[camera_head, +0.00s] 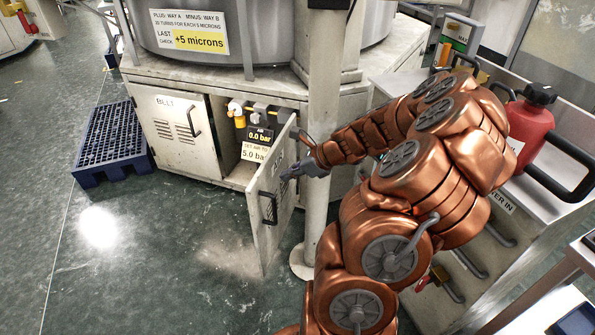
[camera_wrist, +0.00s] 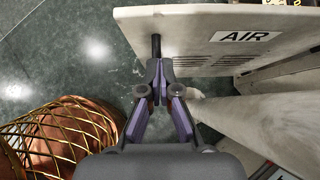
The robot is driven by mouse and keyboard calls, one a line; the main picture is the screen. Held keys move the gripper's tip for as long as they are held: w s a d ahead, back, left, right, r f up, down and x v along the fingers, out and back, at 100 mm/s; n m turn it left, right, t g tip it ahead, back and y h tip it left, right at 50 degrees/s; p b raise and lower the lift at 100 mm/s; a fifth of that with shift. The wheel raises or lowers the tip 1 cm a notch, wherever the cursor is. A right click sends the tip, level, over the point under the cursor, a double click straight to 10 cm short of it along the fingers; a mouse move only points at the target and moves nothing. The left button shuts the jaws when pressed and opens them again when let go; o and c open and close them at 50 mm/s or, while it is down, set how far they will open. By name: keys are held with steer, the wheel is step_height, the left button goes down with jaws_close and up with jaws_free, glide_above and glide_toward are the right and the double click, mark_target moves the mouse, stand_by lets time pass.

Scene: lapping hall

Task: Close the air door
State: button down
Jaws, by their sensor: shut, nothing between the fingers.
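The air door (camera_head: 270,196) stands swung open from the machine's base cabinet, with a dark handle (camera_head: 268,208) on its outer face. In the wrist view the air door (camera_wrist: 200,30) fills the top, with its AIR label and vent slots. My gripper (camera_head: 288,173) is at the upper part of the door's outer face; it is shut and empty. In the wrist view my gripper's fingertips (camera_wrist: 159,64) are close to the handle's dark bar (camera_wrist: 156,45); I cannot tell whether they touch. The open compartment shows a 0.0 bar gauge (camera_head: 260,135).
A pale upright post (camera_head: 322,110) stands close to the door and my arm. The shut BLLT door (camera_head: 180,130) is left of the opening. A blue slatted platform (camera_head: 112,145) lies at left. A red can (camera_head: 528,125) stands at right. Floor in front is clear.

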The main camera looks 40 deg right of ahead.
mark_target(259, 179)
steer(key=shift+w+a+f+b, duration=0.15)
steer(key=shift+w+a+f, duration=0.35)
steer(key=shift+w, duration=0.5)
steer(key=shift+w+a+f+b, duration=0.2)
steer(key=shift+w+a+f, duration=0.25)
steer(key=shift+w, duration=0.5)
steer(key=shift+w+a+f+b, duration=0.15)
steer(key=shift+w+a+f, duration=0.15)
steer(key=shift+w+a, duration=0.55)
steer(key=shift+w+d, duration=0.15)
steer(key=shift+w, duration=0.05)
